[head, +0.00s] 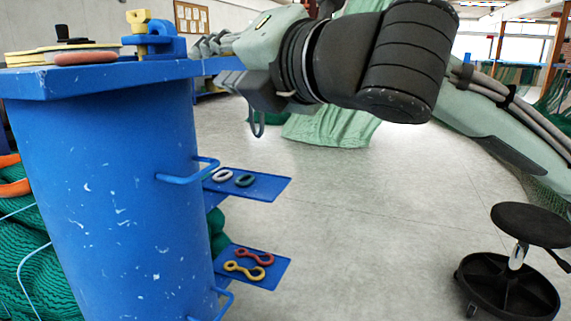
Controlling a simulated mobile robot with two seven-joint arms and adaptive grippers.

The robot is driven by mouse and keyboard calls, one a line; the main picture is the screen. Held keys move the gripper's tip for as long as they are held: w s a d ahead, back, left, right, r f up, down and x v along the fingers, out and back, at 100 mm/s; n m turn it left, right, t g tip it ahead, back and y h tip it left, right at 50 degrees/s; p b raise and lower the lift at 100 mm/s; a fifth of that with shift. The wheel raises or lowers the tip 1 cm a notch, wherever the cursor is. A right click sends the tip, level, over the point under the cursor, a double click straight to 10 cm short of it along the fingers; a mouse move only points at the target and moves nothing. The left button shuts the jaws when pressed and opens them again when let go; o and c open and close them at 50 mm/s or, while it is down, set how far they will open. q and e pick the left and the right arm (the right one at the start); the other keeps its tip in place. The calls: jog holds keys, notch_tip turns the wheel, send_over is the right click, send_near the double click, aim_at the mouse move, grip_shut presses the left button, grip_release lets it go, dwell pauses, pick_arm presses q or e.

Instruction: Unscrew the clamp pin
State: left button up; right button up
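A blue clamp (160,46) stands on the blue tabletop (110,76) near its back edge. A yellow piece (139,22) rises from it. My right gripper (207,46) comes in from the right, its grey fingers pointing left, just right of the clamp. I cannot make out the clamp pin; it may be hidden by the fingers. Whether the fingers touch or grip anything is too small to tell. My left gripper is out of view.
Flat yellow and red pieces (84,58) lie left of the clamp. Two blue side shelves hold rings (245,180) and red and yellow links (243,270). A black stool (530,224) stands at right. The floor between is clear.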

jog(key=w+d+f+m+h, duration=0.1)
jog(key=w+d+f+m, duration=0.2)
jog(key=f+m, duration=0.3)
jog(key=w+d+f+m+h, duration=0.2)
jog(key=w+f+m, duration=0.4)
jog(key=f, duration=0.3)
jog(key=shift+d+f+b, duration=0.35)
jog(key=shift+d+f, duration=0.05)
jog(key=shift+d, duration=0.4)
